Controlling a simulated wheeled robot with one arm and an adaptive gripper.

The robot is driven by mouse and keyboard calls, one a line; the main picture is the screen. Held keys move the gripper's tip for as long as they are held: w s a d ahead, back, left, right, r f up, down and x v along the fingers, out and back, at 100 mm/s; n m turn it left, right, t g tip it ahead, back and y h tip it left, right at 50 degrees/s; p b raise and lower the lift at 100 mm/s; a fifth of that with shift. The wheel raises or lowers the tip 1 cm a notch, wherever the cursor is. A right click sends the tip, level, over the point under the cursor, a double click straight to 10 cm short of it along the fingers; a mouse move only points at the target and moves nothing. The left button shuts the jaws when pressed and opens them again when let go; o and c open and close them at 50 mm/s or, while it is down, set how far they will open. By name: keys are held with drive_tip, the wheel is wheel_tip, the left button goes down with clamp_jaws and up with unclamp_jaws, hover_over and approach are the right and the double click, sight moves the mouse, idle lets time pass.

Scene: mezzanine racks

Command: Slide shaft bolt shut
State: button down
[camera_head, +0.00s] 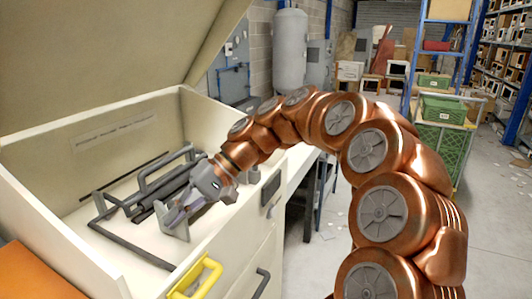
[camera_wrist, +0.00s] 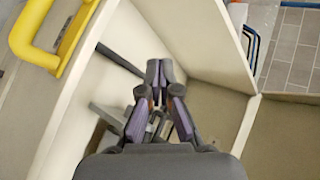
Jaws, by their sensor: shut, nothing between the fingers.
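Inside an open cream box (camera_head: 50,215) lies a dark grey metal assembly of rods and bent bars (camera_head: 112,222), which appears to be the shaft bolt. My gripper (camera_head: 176,216) reaches down over the box's right wall, fingers beside a grey upright bracket at the assembly's right end. I cannot tell whether the fingers touch it. In the wrist view the purple-sided fingers of my gripper (camera_wrist: 160,72) are together with nothing between them. Grey metal parts (camera_wrist: 108,118) show left of and behind the fingers, partly hidden by them. The bolt's exact position is unclear.
A yellow handle (camera_head: 196,279) sticks out from the box's front, with a dark handle (camera_head: 262,284) beside it. The raised lid (camera_head: 110,40) leans over the box. The box walls are close around my gripper. Green crates (camera_head: 440,145) stand on the right.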

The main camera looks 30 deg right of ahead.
drive_tip(key=w+d+r+m+t+y, duration=0.1)
drive_tip(key=w+d+t, duration=0.1)
drive_tip(key=w+d, duration=0.35)
drive_tip(key=w+d+r+m+t+y, duration=0.1)
drive_tip(key=w+d+m+t, duration=0.15)
drive_tip(key=d, duration=0.65)
drive_tip(key=w+d+m+t+y, duration=0.1)
drive_tip(key=w+d+t, duration=0.1)
drive_tip(key=w+d, duration=0.4)
drive_tip(key=s+d+f+m+t+h, duration=0.1)
drive_tip(key=s+d+f+m+t, duration=0.1)
drive_tip(key=d, duration=0.9)
drive_tip(key=s+d+f+m+t+h, duration=0.1)
drive_tip(key=d+t, duration=0.3)
drive_tip(key=d, duration=0.8)
drive_tip(key=shift+s+f+m+h, duration=0.4)
drive_tip(key=shift+s+f, duration=0.1)
drive_tip(key=shift+f, duration=0.35)
drive_tip(key=shift+t, duration=0.25)
drive_tip(key=p+x, duration=0.3)
drive_tip(key=x, duration=0.9)
drive_tip(key=shift+p+x, duration=0.45)
drive_tip(key=shift+x, duration=0.5)
